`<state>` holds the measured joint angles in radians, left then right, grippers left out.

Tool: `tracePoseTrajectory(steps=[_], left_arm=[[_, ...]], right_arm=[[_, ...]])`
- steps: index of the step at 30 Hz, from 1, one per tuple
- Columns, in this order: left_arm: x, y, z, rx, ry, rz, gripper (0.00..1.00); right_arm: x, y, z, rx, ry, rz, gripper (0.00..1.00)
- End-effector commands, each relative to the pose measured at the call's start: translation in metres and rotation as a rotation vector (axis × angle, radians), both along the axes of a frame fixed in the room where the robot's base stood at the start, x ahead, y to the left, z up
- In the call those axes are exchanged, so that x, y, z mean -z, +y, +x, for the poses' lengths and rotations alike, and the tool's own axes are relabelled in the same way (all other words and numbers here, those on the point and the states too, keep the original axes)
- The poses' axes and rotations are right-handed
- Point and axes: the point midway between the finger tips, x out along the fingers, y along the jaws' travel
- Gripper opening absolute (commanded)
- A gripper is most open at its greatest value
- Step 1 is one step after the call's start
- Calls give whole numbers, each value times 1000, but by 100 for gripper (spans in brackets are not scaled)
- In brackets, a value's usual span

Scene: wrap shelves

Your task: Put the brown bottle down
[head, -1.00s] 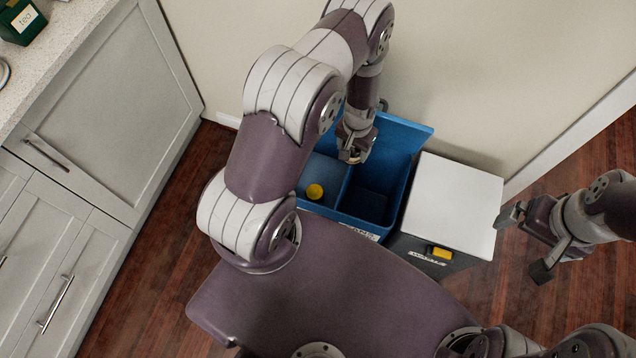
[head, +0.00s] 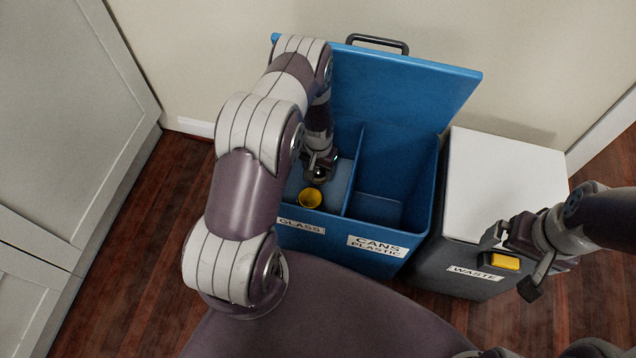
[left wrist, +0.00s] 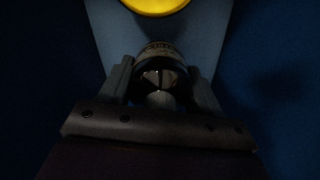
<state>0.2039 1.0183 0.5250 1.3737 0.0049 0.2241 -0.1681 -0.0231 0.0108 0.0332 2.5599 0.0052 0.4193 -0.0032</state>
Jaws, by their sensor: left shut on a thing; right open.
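My left gripper (head: 318,172) is down in the left, GLASS compartment of the blue bin (head: 400,90). It is shut on the brown bottle (left wrist: 160,62), which looks dark in the left wrist view with part of a pale label showing. Most of the bottle is hidden by the gripper and shadow; I cannot tell whether it touches the compartment floor. A yellow round item (head: 311,197) lies in the same compartment, just in front of the gripper; it also shows in the left wrist view (left wrist: 155,4).
A divider (head: 352,170) separates GLASS from the CANS PLASTIC compartment (head: 380,209), which looks empty. The blue lid stands open against the wall. A grey WASTE bin (head: 505,175) with a white lid stands to the right. Grey cabinets (head: 60,110) are at the left.

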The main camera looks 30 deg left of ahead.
Motion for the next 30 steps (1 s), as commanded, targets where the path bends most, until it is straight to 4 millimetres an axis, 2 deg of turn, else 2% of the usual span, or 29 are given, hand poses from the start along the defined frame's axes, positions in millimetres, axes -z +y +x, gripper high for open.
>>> tracePoseTrajectory(steps=[6, 17, 18, 20, 27, 30], left_arm=[[39, 0, 0, 0, 0, 0, 28], [42, 0, 0, 0, -1, 0, 28], [41, 0, 0, 0, -1, 0, 72], [41, 0, 0, 0, -1, 0, 88], [40, 0, 0, 0, -1, 0, 88], [32, 0, 1, 0, -2, 0, 88]], right_arm=[[21, 0, 0, 0, 0, 0, 100], [22, 0, 0, 0, 0, 0, 100], [21, 0, 0, 0, 0, 0, 100], [20, 0, 0, 0, 0, 0, 100], [20, 0, 0, 0, 0, 0, 100], [14, 0, 0, 0, 0, 0, 100]])
